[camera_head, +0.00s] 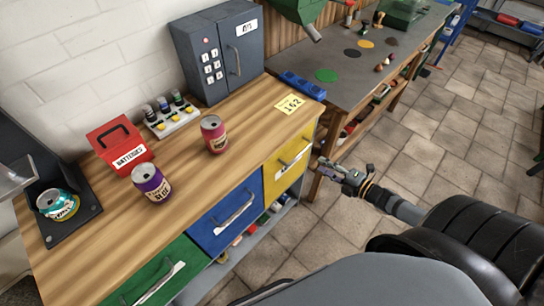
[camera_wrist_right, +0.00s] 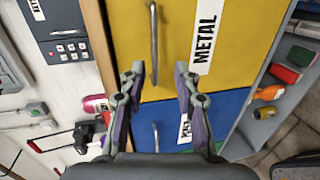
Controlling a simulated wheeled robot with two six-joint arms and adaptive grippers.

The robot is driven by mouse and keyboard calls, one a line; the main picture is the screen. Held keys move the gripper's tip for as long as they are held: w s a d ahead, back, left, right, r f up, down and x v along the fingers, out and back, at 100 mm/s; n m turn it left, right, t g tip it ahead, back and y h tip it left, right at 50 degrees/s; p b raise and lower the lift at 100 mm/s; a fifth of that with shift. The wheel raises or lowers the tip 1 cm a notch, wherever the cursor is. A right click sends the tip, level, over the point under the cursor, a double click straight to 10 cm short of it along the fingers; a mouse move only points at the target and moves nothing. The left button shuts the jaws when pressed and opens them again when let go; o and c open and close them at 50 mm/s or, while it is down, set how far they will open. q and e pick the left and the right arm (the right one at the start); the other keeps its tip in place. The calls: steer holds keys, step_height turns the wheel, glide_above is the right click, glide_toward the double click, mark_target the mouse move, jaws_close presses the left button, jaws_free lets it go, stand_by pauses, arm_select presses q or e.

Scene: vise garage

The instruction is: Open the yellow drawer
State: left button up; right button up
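The yellow drawer (camera_head: 275,181) is at the right end of the wooden workbench front, and its front looks flush, so closed. It has a metal bar handle (camera_head: 297,160) and a white label. In the right wrist view the yellow front (camera_wrist_right: 245,45) fills the upper middle, with the handle (camera_wrist_right: 154,40) and a label reading METAL (camera_wrist_right: 204,45). My right gripper (camera_head: 322,166) is in front of the drawer, to the right of it. Its two fingers (camera_wrist_right: 158,78) are spread apart and empty, with the handle's near end between and beyond the tips. My left gripper is not in view.
A blue drawer (camera_head: 210,235) and a green drawer (camera_head: 140,278) sit left of the yellow one. Cans, a red batteries box (camera_head: 122,150) and a dark safe (camera_head: 232,75) stand on the wooden top (camera_head: 190,178). Tiled floor (camera_head: 420,150) is open to the right.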

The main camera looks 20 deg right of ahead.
mark_target(301, 154)
steer(key=shift+n, duration=0.3)
steer(key=shift+a+r+b+x, duration=0.15)
steer(key=shift+b+x, duration=1.05)
steer(key=shift+x, duration=0.6)
steer(key=shift+a+r+b+x, duration=0.15)
steer(key=shift+b+x, duration=1.05)
steer(key=shift+x, duration=0.6)
steer(key=shift+a+r+b+x, duration=0.15)
steer(key=shift+b+x, duration=1.05)
steer(key=shift+x, duration=0.6)
jaws_close()
